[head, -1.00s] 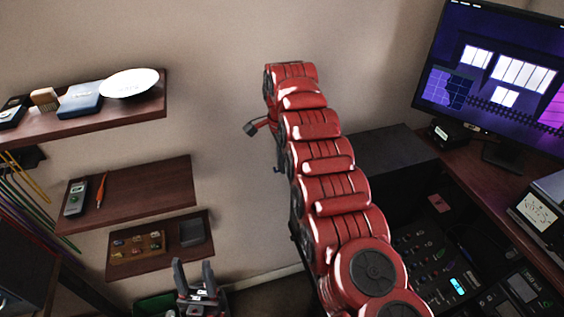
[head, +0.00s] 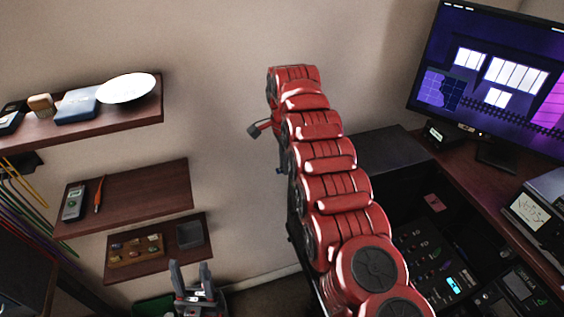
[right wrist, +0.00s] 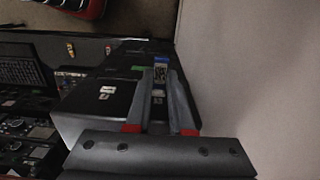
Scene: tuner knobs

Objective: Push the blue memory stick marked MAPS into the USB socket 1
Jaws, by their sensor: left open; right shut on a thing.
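The blue memory stick (right wrist: 161,62) is between the fingertips of my right gripper (right wrist: 160,76) in the right wrist view. My right gripper is shut on it. A pale printed patch shows on the stick, but its marking is too small to read. Below and left of the fingers is a dark box (right wrist: 84,112) with small white labels. USB socket 1 cannot be made out. In the head view my red right arm hides its own gripper and the stick. My left gripper (head: 191,265) is open and empty at the bottom, below the shelves.
Wall shelves (head: 140,195) on the left hold small objects and a white bowl (head: 126,88). A monitor (head: 490,75) stands on the desk (head: 470,180) at right. Dark equipment panels with knobs (head: 425,255) lie right of my right arm. A wall runs along the right wrist view's right side.

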